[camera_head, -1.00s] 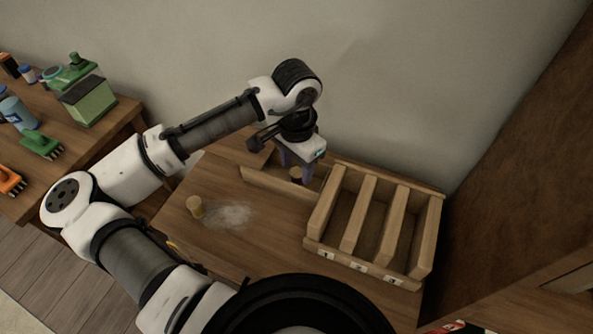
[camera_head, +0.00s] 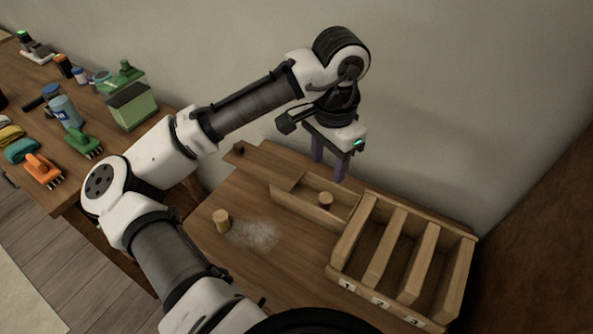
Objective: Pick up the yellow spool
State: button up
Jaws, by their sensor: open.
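A tan-yellow spool-like cylinder (camera_head: 221,220) stands upright on the wooden table at the left, beside a pale dusty patch. A second small cylinder, tan-brown with a darker top (camera_head: 326,200), stands in the shallow wooden tray (camera_head: 290,202). I cannot tell for sure from colour which one is the yellow spool. My gripper (camera_head: 329,170) points down with purple fingers apart and empty. It hangs above the back of the tray, near the cylinder there and apart from it.
A wooden rack (camera_head: 432,282) with numbered slots stands right of the tray; its slots look empty. A wall is close behind. Another table (camera_head: 100,165) at the left holds brushes, cloths and a green box (camera_head: 130,105).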

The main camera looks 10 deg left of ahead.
aim_at(221, 216)
jog(key=u, duration=0.75)
